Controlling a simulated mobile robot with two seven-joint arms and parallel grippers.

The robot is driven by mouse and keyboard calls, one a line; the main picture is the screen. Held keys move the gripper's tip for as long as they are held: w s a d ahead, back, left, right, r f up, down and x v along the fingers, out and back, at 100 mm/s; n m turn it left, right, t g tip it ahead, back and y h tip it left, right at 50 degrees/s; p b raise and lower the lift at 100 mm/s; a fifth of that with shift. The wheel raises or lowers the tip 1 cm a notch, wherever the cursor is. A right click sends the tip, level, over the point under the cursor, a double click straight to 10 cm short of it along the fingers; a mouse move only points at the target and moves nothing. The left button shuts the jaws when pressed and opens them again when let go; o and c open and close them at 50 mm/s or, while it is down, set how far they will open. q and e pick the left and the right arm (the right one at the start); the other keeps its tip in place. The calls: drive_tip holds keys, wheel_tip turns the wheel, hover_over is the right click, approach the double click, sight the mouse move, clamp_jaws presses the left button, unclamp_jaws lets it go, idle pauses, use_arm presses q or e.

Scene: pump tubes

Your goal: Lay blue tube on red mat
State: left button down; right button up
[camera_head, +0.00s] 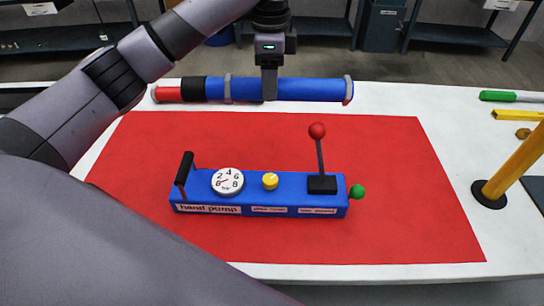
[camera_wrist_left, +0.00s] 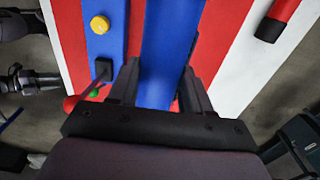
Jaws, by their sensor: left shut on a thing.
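My left gripper (camera_head: 269,88) is shut on the blue tube (camera_head: 310,89), near its middle. The tube lies level, left to right, and has grey rings. In the head view it appears over the white table just beyond the far edge of the red mat (camera_head: 400,160). In the left wrist view the gripper's fingers (camera_wrist_left: 160,84) stand on both sides of the tube (camera_wrist_left: 168,40), with the mat (camera_wrist_left: 222,30) behind it. The tube looks held above the table.
A blue hand pump (camera_head: 250,195) with a red-knobbed lever (camera_head: 318,150) stands on the mat. A red tube with a black end (camera_head: 168,95) lies beyond the mat at left. A yellow post (camera_head: 515,160) and green tool (camera_head: 500,96) are at right. The mat's right side is clear.

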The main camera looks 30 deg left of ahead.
use_arm(q)
wheel_tip(320, 180, down, 19)
drive_tip(key=shift+s+r, duration=0.1)
idle(0.3)
drive_tip(key=shift+c, duration=2.4)
unclamp_jaws()
wheel_tip(320, 180, up, 12)
